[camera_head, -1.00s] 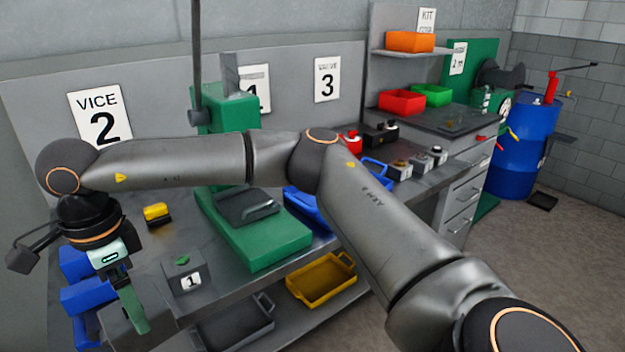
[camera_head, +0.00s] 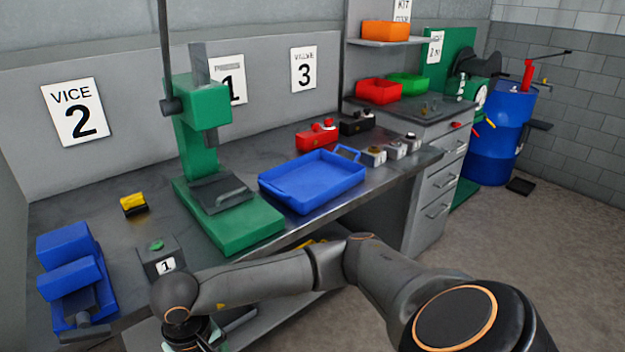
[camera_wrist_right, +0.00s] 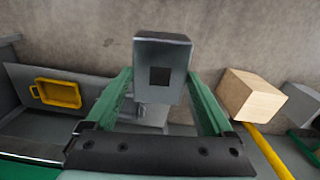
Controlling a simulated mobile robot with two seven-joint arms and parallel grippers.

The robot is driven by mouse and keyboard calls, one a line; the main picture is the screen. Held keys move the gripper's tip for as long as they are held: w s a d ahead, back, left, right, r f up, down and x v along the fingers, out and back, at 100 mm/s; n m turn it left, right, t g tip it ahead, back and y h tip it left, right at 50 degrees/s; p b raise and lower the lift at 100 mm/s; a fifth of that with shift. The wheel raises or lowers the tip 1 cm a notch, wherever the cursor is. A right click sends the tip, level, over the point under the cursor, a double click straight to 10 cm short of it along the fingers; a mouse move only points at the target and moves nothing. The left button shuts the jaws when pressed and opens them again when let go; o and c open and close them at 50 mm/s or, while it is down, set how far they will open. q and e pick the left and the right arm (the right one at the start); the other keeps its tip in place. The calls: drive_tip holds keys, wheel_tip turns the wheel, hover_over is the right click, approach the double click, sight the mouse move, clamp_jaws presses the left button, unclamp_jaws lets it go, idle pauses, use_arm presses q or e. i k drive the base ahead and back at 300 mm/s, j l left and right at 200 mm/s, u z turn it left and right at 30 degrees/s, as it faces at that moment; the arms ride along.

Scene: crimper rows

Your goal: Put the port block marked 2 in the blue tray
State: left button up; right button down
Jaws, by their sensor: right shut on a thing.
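The blue tray (camera_head: 312,203) lies on the bench right of the green press and looks empty. My right gripper (camera_wrist_right: 160,82) has green fingers shut on a grey block (camera_wrist_right: 178,55) with a dark square opening in its face. No number shows on the block in the right wrist view. In the head view my right arm reaches across the front of the bench, and the gripper is mostly cut off at the bottom edge, so the block is hidden there. My left gripper is not in view.
A green press (camera_head: 240,228) stands left of the tray, with a blue vice (camera_head: 70,250) farther left. Three small blocks (camera_head: 374,156) sit right of the tray; red and black units stand behind. A yellow tray (camera_wrist_right: 58,93) and a wooden block (camera_wrist_right: 250,92) lie below.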

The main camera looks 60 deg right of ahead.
sight(312, 182)
drive_tip(key=k+l, duration=0.1)
drive_tip(key=l, duration=1.95)
drive_tip(key=k+l, duration=0.15)
drive_tip(key=l, duration=0.85)
